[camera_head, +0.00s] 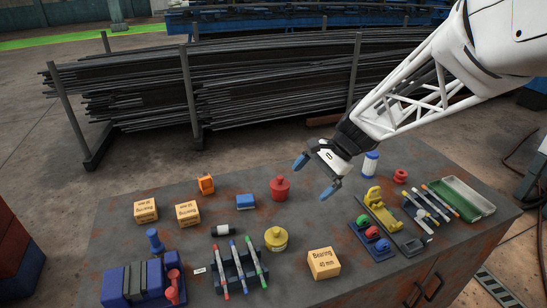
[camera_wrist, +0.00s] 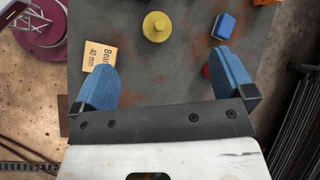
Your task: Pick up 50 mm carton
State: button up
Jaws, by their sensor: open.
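Three tan cartons labelled "Bearing" stand on the table. The left carton (camera_head: 146,210) and the one beside it (camera_head: 188,213) have a size line too small to read surely, so I cannot tell which is the 50 mm one. The front carton (camera_head: 323,263) reads 40 mm; it also shows in the wrist view (camera_wrist: 97,54), partly hidden by the left finger. My gripper (camera_head: 316,175) is open and empty above the back middle of the table, right of the two left cartons and apart from all three. Both blue fingers (camera_wrist: 165,80) show in the wrist view.
Between the cartons stand a red knobbed weight (camera_head: 280,188), a yellow one (camera_head: 276,238), a blue box (camera_head: 245,201) and a pen rack (camera_head: 241,268). An orange block (camera_head: 206,184) sits behind the left cartons. A blue fixture (camera_head: 140,281) is front left.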

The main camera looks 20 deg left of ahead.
jog(key=w+a+f+m+g+y, duration=0.1)
jog(key=a+f, duration=0.3)
jog(key=a, duration=0.5)
jog(key=w+a+f+m+g, duration=0.15)
jog(key=a+f, duration=0.25)
jog(key=a, duration=0.4)
jog(key=m+g+y, duration=0.1)
jog(key=g+y, duration=0.1)
jog(key=g, duration=0.1)
send_near(196, 206)
jog(key=x, duration=0.3)
jog(key=shift+s, duration=0.3)
jog(key=shift+s+a+f+m, duration=0.1)
jog(key=shift+a+f+m, duration=0.2)
jog(key=shift+a, duration=0.1)
jog(key=shift+x, duration=1.3)
jog(key=shift+s, duration=0.1)
jog(key=shift+x, duration=2.55)
